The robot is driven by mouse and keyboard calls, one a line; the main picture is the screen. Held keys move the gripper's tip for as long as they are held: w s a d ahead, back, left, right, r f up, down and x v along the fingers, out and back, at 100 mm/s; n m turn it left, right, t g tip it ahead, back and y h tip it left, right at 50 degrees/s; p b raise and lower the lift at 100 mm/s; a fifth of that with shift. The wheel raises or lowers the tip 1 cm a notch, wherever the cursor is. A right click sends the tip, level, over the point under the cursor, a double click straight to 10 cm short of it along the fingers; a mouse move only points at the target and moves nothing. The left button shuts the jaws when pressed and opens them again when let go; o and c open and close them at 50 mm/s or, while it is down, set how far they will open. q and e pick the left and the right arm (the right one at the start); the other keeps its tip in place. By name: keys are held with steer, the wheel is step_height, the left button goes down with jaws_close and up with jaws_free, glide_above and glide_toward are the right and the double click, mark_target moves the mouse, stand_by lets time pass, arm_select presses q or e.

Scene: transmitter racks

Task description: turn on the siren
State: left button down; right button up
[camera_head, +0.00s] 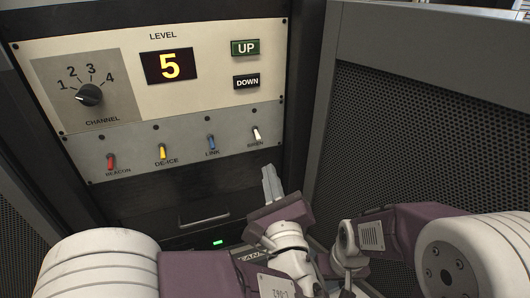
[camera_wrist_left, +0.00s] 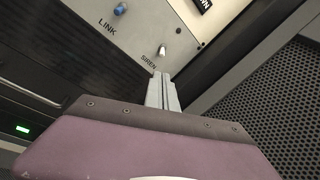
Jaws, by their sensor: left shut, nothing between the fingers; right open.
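The siren switch (camera_head: 256,133) is a small white-tipped toggle at the right end of the grey switch strip, above the label SIREN. It also shows in the left wrist view (camera_wrist_left: 162,50). Whether its lever is tipped up or down is hard to tell. A small dark round spot (camera_head: 255,113) sits above it. My left gripper (camera_head: 268,171) is shut and empty, its fingers pointing up toward the panel just below the switch. In the left wrist view, its fingertips (camera_wrist_left: 160,76) appear a short gap below the toggle. My right gripper's fingers are not visible.
Red beacon (camera_head: 111,161), yellow de-ice (camera_head: 163,152) and blue link (camera_head: 211,142) toggles stand left of the siren. Above are a channel knob (camera_head: 89,95), a level display (camera_head: 170,66) reading 5, and UP (camera_head: 245,47) and DOWN (camera_head: 246,81) buttons. A perforated cabinet (camera_head: 420,130) borders the right.

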arm_select(q)
steer(key=p, duration=0.1)
glide_toward(264, 147)
steer(key=w+r, duration=0.1)
steer(key=w+a+r, duration=0.1)
steer(key=w, duration=0.1)
steer(key=w+r, duration=0.2)
steer(key=shift+w+a, duration=0.2)
steer(key=shift+a, duration=0.05)
arm_select(e)
steer(key=shift+r, duration=0.6)
arm_select(q)
steer(key=shift+r, duration=0.1)
